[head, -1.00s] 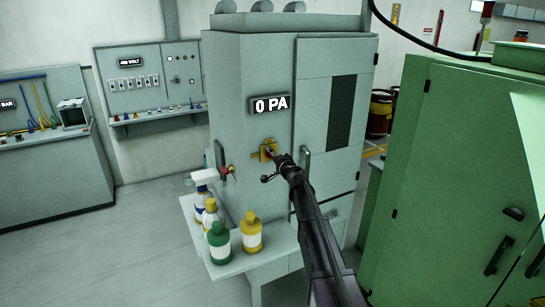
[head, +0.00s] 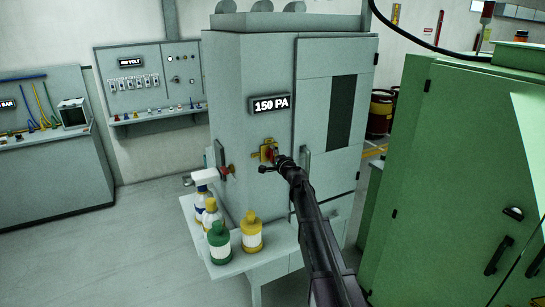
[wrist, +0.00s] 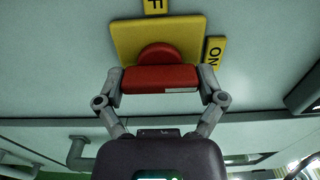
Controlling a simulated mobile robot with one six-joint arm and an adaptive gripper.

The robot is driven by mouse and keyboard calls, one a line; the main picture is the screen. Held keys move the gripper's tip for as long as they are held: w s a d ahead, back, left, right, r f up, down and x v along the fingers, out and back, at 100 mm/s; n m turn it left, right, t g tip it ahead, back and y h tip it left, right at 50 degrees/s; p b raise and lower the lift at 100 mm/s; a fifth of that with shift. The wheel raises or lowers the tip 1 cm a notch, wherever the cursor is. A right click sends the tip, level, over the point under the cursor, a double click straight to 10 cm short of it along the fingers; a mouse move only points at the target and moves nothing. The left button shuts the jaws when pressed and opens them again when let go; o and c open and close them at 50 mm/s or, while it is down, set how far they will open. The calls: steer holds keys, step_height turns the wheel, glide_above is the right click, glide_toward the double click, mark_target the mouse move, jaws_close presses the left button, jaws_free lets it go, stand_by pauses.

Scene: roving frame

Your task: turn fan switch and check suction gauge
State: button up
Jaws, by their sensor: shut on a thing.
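The suction gauge (head: 270,104) on the grey cabinet's side reads 150 PA in the head view. Below it is the fan switch, a red handle (wrist: 160,78) on a yellow plate (wrist: 128,40). In the wrist view the red handle lies across the picture, between the two fingers of my gripper (wrist: 162,88), which is shut on it. An ON label (wrist: 213,55) is at the plate's right and a second label, ending in F and partly cut off, is at the top. In the head view my gripper (head: 275,163) partly hides the switch.
A shelf (head: 225,272) in front of the cabinet holds a green bottle (head: 219,243), a yellow bottle (head: 251,233) and spray bottles (head: 207,200). A red valve (head: 226,170) is left of the switch. A green cabinet (head: 450,180) stands close on the right.

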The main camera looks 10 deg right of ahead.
steer(key=o, duration=0.8)
steer(key=shift+s, duration=0.1)
steer(key=v, duration=1.1)
steer(key=shift+s+d, duration=0.15)
steer(key=shift+s, duration=0.2)
